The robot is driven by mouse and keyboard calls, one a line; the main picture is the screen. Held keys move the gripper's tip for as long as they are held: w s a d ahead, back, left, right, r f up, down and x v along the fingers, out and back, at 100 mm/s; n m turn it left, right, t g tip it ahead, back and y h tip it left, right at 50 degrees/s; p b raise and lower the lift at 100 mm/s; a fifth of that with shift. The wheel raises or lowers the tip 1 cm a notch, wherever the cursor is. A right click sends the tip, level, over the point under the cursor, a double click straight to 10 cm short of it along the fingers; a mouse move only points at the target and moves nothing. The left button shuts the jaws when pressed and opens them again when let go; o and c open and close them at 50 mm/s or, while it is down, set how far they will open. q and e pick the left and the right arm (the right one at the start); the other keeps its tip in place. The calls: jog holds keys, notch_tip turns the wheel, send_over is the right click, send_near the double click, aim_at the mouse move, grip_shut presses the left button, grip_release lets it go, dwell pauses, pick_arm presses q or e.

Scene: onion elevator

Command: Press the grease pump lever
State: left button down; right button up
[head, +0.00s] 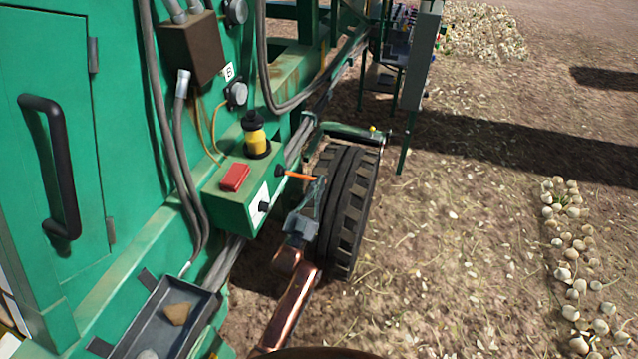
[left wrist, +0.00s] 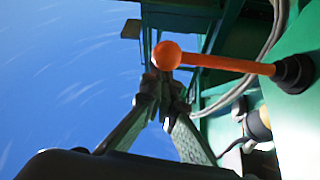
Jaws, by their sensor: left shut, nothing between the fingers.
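The grease pump lever (head: 299,176) is an orange rod that sticks out from a black boot on the green box of the machine. In the left wrist view the lever (left wrist: 225,64) ends in an orange ball at the fingertips of my left gripper (left wrist: 165,88). In the head view my left gripper (head: 318,188) is at the lever's free end, with its fingers together and nothing between them. I cannot tell whether it touches the ball. The lever looks close to level. My right gripper is not in view.
The green box (head: 227,208) carries a red block (head: 235,177) and a yellow and black canister (head: 255,135). A large black tyre (head: 352,210) stands just right of my left gripper. A dark tray (head: 160,318) is at lower left. Open soil lies to the right.

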pick_arm(q)
jog(key=shift+f, duration=0.1)
notch_tip(320, 180, down, 8)
jog(key=a+m+g+h+b, duration=0.1)
jog(key=m+g+h+b, duration=0.3)
jog(key=m, duration=0.5)
jog(key=shift+w+a+m+g, duration=0.15)
jog(key=shift+w+m+g, duration=0.05)
jog(key=shift+m+g, duration=0.1)
jog(key=shift+f, duration=0.25)
notch_tip(320, 180, up, 4)
jog(key=s+d+p, duration=0.2)
jog(key=p, duration=0.1)
jog(key=b+v, duration=0.1)
jog(key=v, duration=0.8)
jog(key=shift+s+f+h, duration=0.15)
jog(key=shift+f+h, duration=0.15)
jog(key=shift+f, duration=0.1)
